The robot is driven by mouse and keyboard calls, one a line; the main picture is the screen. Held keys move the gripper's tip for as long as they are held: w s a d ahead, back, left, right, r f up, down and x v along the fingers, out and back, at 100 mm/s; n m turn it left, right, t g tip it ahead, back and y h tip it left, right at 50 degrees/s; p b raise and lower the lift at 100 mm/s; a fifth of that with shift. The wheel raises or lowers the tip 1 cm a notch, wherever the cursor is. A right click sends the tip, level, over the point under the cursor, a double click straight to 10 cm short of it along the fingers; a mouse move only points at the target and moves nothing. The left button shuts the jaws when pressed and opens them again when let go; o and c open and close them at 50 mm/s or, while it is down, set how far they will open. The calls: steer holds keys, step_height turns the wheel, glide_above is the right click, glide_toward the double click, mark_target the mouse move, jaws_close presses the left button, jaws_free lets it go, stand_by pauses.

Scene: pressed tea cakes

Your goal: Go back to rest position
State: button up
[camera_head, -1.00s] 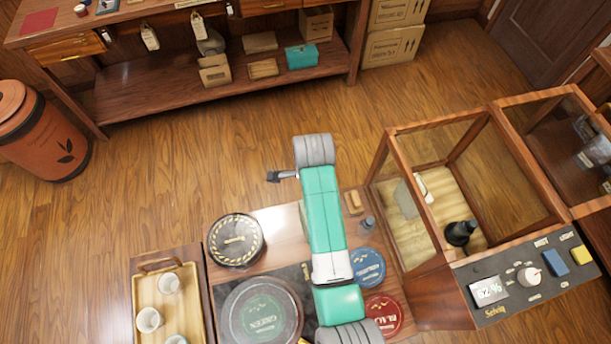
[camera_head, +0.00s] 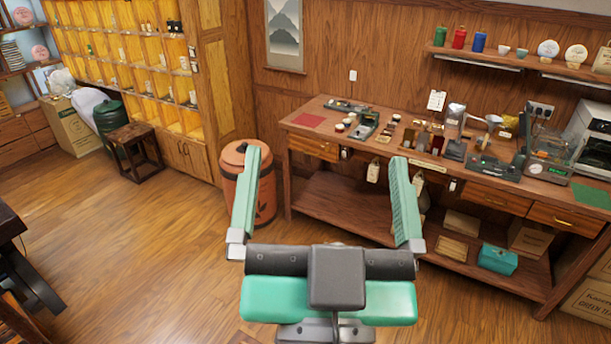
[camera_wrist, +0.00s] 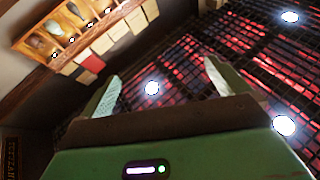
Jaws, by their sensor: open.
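My gripper (camera_head: 325,205) is in the lower middle of the head view, raised in front of the camera. Its two green fingers stand wide apart and point up, with nothing between them. In the wrist view my gripper (camera_wrist: 160,90) also shows open and empty. Behind its fingers there is a dark ceiling with a grid, reddish strips and several bright round lamps.
A wooden workbench (camera_head: 330,125) with tools and scales stands beyond, to the right. An orange bin (camera_head: 264,205) is partly hidden behind the left finger. A wooden stool (camera_head: 135,142) and lit shelves (camera_head: 120,60) are at the left. The wooden floor (camera_head: 130,240) at left is clear.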

steer(key=s+a+r+n+t+p, duration=0.1)
steer(key=s+r+p, duration=0.1)
steer(key=r+p, duration=0.5)
steer(key=s+a+r+y+p, duration=0.1)
steer(key=s+r+p, duration=0.1)
steer(key=r+p, duration=0.5)
step_height(320, 180, up, 4)
steer(key=shift+a+r+n+t+y+p, duration=0.15)
steer(key=shift+n+t+y+p, duration=0.15)
steer(key=shift+n+t+p, duration=0.1)
steer(key=shift+c, duration=0.4)
